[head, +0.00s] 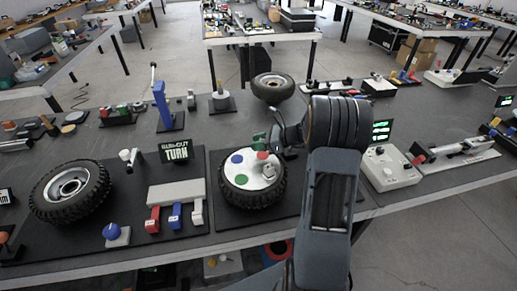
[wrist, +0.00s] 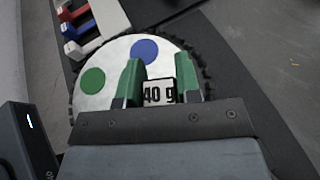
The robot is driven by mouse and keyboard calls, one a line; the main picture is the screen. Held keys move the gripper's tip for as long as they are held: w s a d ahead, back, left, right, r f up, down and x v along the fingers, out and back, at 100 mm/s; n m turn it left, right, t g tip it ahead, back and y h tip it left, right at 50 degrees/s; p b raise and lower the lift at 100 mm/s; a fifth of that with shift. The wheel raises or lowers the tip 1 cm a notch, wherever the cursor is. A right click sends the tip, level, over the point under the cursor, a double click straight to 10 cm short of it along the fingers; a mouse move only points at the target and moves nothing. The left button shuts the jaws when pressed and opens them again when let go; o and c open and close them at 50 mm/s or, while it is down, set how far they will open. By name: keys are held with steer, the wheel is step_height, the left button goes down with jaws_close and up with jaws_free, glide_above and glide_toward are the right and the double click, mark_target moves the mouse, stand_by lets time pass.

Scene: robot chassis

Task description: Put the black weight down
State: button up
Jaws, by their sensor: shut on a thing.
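My gripper (wrist: 160,76) has green fingers, shut on the black weight (wrist: 159,92); its white label reads "40 g" in the wrist view. The rest of the weight is mostly hidden by the fingers and gripper body. In the head view my gripper (head: 267,145) is over the back right of a white disc (head: 238,171) with coloured spots, set in a black tyre (head: 251,196). A green spot (wrist: 92,81) and a blue spot (wrist: 144,52) show in the wrist view. I cannot tell whether the weight touches the disc.
Red, blue and white blocks (head: 174,214) stand left of the tyre, before a "TURN" sign (head: 178,151). Another wheel (head: 70,191) lies further left and one (head: 273,87) behind. A white control box (head: 389,168) is right of my arm. The table's front edge is close.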

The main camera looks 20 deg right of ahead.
mark_target(258, 155)
steer(key=f, duration=0.3)
steer(key=shift+w, duration=0.25)
steer(key=shift+f, duration=0.3)
steer(key=shift+f, duration=0.15)
steer(key=o, duration=0.9)
